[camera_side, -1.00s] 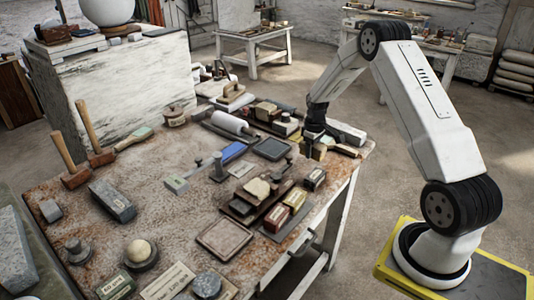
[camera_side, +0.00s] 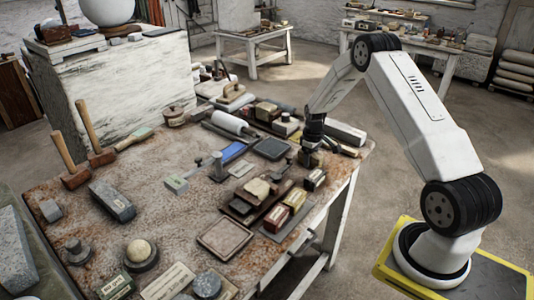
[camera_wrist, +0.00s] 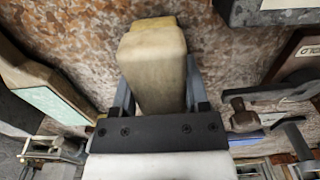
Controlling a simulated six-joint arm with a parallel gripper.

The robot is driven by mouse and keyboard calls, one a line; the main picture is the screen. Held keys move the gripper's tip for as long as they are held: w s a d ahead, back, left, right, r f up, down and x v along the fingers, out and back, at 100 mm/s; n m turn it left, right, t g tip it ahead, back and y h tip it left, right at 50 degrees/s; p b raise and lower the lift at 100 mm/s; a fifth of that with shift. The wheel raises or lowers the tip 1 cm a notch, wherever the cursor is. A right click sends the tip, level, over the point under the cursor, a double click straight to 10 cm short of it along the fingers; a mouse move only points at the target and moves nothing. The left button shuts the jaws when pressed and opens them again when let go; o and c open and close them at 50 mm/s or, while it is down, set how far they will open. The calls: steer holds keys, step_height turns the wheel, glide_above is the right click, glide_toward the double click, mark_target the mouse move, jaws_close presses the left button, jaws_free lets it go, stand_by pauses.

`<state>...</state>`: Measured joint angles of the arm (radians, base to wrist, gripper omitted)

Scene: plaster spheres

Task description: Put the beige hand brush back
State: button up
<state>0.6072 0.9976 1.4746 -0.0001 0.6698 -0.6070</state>
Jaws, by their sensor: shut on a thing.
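The beige hand brush (camera_wrist: 152,68) shows in the wrist view as a pale, rounded block between the two grey fingers of my gripper (camera_wrist: 153,98). My gripper is shut on it, one finger along each side. The brush's underside is hidden from this view. In the side view my gripper (camera_side: 309,150) points down over the right part of the rusty-topped bench (camera_side: 155,215), near its right edge. The brush is too small and dark there to make out clearly, and I cannot tell whether it touches the bench.
Two mallets (camera_side: 72,170) stand at the far left. The bench's middle left is fairly clear.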

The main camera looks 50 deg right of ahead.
steer(key=o, duration=1.1)
steer(key=shift+o, duration=0.2)
steer(key=shift+r, duration=0.1)
step_height(320, 180, up, 12)
steer(key=shift+r, duration=0.1)
steer(key=s+a+r+t, duration=0.1)
steer(key=s+a, duration=0.3)
steer(key=a, duration=0.5)
steer(key=s+a+r, duration=0.1)
steer(key=s+a, duration=0.4)
steer(key=a, duration=0.5)
steer(key=s+a+r+t, duration=0.1)
steer(key=s+a, duration=0.4)
steer(key=a, duration=0.5)
steer(key=shift+s+a+t, duration=0.2)
steer(key=shift+a+t, duration=0.05)
steer(key=shift+t, duration=0.05)
